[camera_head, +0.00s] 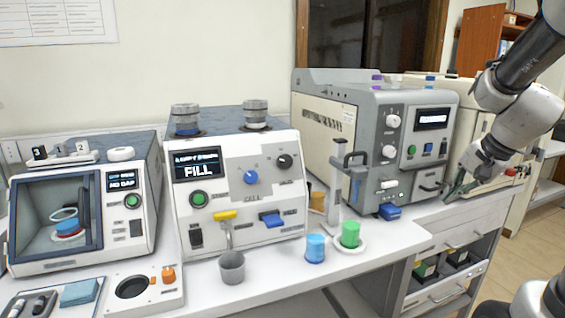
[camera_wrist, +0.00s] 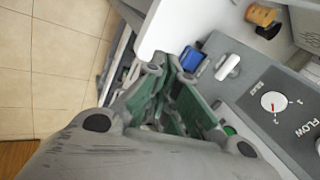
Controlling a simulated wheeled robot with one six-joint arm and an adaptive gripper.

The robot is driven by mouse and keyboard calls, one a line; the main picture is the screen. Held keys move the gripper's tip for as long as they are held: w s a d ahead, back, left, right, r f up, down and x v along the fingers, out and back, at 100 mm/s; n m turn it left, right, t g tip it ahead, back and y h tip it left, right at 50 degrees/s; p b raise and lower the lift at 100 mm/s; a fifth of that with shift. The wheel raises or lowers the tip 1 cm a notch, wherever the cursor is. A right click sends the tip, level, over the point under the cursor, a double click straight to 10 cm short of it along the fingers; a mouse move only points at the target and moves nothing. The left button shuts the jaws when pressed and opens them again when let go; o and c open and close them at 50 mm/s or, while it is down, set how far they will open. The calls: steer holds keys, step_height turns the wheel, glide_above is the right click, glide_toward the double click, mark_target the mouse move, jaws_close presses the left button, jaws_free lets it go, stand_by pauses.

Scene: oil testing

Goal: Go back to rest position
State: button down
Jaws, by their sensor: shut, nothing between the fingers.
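My gripper (camera_head: 458,188) is at the right of the head view, in front of the right side of the grey machine (camera_head: 405,145). In the wrist view my gripper (camera_wrist: 171,72) points toward the counter edge, with its green-padded fingers close together and nothing visible held. The grey machine's panel (camera_wrist: 275,110) with a dial lies to the right of the fingers. A blue part (camera_wrist: 192,58) and a white lever (camera_wrist: 228,66) show just beyond the fingertips. I cannot tell whether the fingers touch anything.
The white counter (camera_head: 400,238) holds a FILL machine (camera_head: 240,185), a left machine with a window (camera_head: 130,195), a grey cup (camera_head: 231,267), a blue cup (camera_head: 315,248) and a green cup (camera_head: 350,234). Tiled floor (camera_wrist: 60,75) is clear.

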steer(key=s+a+r+n+h, duration=0.1)
steer(key=s+a+r+n, duration=0.1)
steer(key=s+n, duration=0.3)
steer(key=s+a+r+n+h, duration=0.1)
steer(key=s+n, duration=0.5)
steer(key=s, duration=0.6)
steer(key=shift+s+a+r+n+g, duration=0.3)
steer(key=shift+a+r, duration=0.4)
steer(key=shift+a, duration=0.55)
